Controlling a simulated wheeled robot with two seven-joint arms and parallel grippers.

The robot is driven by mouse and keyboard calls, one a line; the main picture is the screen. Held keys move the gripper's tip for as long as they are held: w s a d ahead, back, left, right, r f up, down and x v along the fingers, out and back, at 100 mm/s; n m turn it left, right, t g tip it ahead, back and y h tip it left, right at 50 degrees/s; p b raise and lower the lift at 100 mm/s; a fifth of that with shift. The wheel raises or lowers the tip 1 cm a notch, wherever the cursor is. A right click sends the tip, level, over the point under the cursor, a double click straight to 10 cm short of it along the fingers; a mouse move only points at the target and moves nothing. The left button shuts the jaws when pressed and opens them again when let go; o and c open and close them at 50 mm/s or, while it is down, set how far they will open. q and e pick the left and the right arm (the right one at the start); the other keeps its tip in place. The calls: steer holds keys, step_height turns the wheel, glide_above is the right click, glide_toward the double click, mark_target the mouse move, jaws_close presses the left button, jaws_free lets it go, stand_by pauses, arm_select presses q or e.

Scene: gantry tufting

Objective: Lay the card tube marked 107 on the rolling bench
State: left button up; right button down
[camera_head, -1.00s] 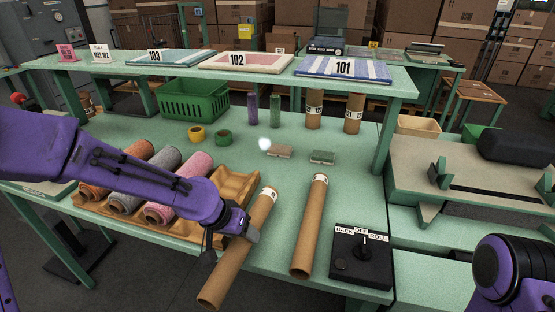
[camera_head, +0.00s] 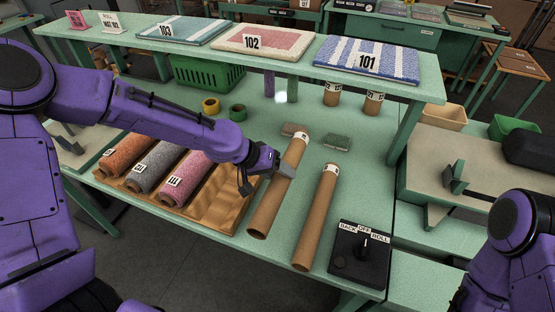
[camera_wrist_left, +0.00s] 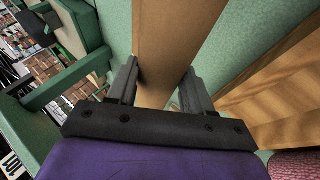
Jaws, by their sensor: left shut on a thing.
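My left gripper (camera_head: 280,166) is shut on a brown card tube (camera_head: 270,205) over the green table (camera_head: 210,240). The tube slants, with a white label near its far end that is too small to read. The left wrist view shows the fingers (camera_wrist_left: 160,88) on either side of the tube (camera_wrist_left: 165,40). I cannot tell if the tube touches the table. A second card tube (camera_head: 316,220) lies to its right, its label also unreadable. The cream-topped bench (camera_head: 450,165) at the right may be the rolling bench. My right gripper is out of view.
A wooden rack (camera_head: 232,206) holds several yarn rolls left of the tubes. A control box (camera_head: 360,255) marked BACK, OFF, ROLL is at the front right. A shelf (camera_head: 290,62) with numbered mats stands over the back. A dark roll (camera_head: 530,150) lies far right.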

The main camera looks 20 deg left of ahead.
arm_select(q)
step_height(320, 180, down, 6)
steer(key=b, duration=0.5)
steer(key=shift+w+d+r, duration=0.1)
steer(key=shift+r, duration=0.05)
steer(key=shift+f+b, duration=0.9)
steer(key=shift+f, duration=0.2)
steer(key=o, duration=1.2)
steer(key=v, duration=1)
steer(key=shift+r, duration=0.3)
